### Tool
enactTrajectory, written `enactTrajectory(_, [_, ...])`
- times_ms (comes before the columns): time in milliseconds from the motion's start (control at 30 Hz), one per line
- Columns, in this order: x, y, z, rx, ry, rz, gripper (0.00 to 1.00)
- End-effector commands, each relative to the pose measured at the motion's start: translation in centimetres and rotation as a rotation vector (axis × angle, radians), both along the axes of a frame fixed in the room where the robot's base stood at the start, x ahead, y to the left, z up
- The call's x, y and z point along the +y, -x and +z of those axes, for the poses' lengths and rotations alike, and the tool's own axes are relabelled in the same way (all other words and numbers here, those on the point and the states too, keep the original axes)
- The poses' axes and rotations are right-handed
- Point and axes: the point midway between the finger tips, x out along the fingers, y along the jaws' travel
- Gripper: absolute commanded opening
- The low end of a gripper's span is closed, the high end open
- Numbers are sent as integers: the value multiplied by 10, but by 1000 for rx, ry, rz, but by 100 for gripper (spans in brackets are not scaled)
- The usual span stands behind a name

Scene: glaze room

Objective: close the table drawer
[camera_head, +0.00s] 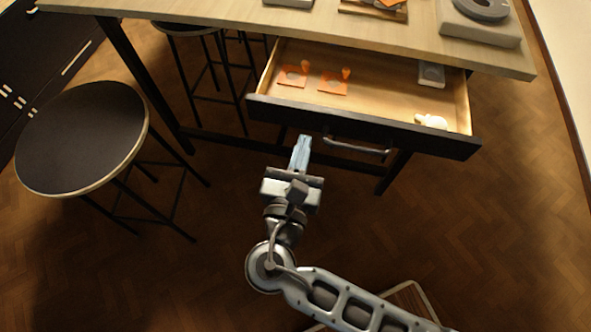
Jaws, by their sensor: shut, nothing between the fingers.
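The table drawer (365,127) is pulled out from under the wooden table (215,14). It has a dark front with a bar handle (357,147) and a light wooden inside. My gripper (303,140) is shut and empty. In the picture it is just below the drawer front, left of the handle. I cannot tell whether its fingertips touch the drawer front. Inside the drawer lie two orange pieces (293,76) at the left, a grey item (431,74) at the back right and a small whitish object (431,121) at the front right.
A round dark-topped stool (82,137) stands at the left. Another stool (186,29) is partly under the table. A grey block with a ring-shaped part (480,28) and other items sit on the tabletop. Dark cabinets (38,45) stand at the upper left. The floor at the right is clear.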

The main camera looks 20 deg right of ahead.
Motion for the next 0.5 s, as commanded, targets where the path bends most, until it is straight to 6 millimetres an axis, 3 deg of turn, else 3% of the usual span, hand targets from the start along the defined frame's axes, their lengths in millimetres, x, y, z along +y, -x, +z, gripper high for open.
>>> enactTrajectory(200, [-15,-21,1,1,1,0,0])
enactTrajectory(500, [-20,-27,0,0,0,1,0])
